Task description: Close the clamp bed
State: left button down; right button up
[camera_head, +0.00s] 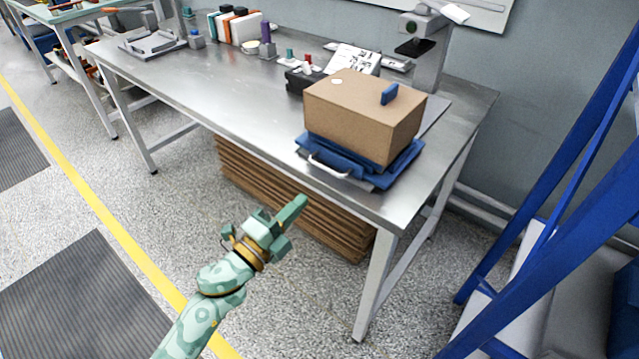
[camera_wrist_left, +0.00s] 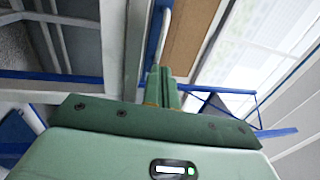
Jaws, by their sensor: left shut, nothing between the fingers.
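The blue base that looks like the clamp bed (camera_head: 405,165) lies at the right end of the steel bench, near its front edge. A pale curved handle (camera_head: 328,167) is on its front side. A brown box (camera_head: 360,115) with a blue tab on top sits on the base and hides most of it. My left gripper (camera_head: 301,203) is shut and empty, in front of the bench edge and apart from the handle in the head view. In the left wrist view the shut fingers (camera_wrist_left: 162,85) point towards the handle (camera_wrist_left: 164,30); I cannot tell the gap. My right gripper is not in view.
The steel bench (camera_head: 230,100) has a bare front strip left of the box. Binders (camera_head: 238,27), a dark block (camera_head: 300,80) and a grey stand (camera_head: 430,60) are at the back. Stacked cardboard (camera_head: 290,200) lies below. A blue frame (camera_head: 570,160) stands at right.

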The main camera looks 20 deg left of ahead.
pick_arm(q)
send_near(339, 164)
jog(key=w, duration=0.1)
jog(key=w+d+r, duration=0.1)
jog(key=w, duration=0.1)
jog(key=shift+d+r, duration=0.1)
jog(key=shift+r, duration=0.1)
jog(key=shift+f+b+x, duration=0.2)
jog(key=shift+b+x, duration=0.1)
jog(key=shift+x, duration=0.8)
jog(key=shift+f+b+x, duration=0.2)
jog(key=shift+b+x, duration=0.1)
jog(key=shift+x, duration=0.85)
jog(key=shift+w, duration=0.1)
